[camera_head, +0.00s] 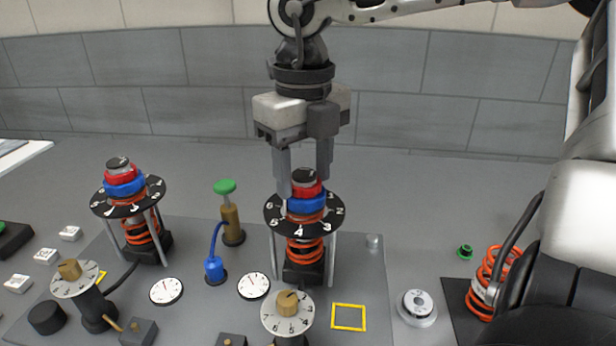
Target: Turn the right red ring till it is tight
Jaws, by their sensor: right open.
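The right red ring (306,187) sits near the top of the right spring post, above a blue ring (307,206) and a black numbered dial plate (274,214). An orange spring (305,250) shows below the plate. My right gripper (306,188) points straight down over this post, its fingers on either side of the post's top and the red ring. It is open; whether a finger touches the ring I cannot tell. The left spring post has its own red ring (119,172) and blue ring (125,188). My left gripper is not in view.
A green-topped plunger (225,187) and a blue fitting (214,270) stand between the two posts. Knob dials (288,304) and flat gauges (254,286) are in front. A yellow square outline (349,317) marks bare panel at right. Another orange spring (488,280) is at far right.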

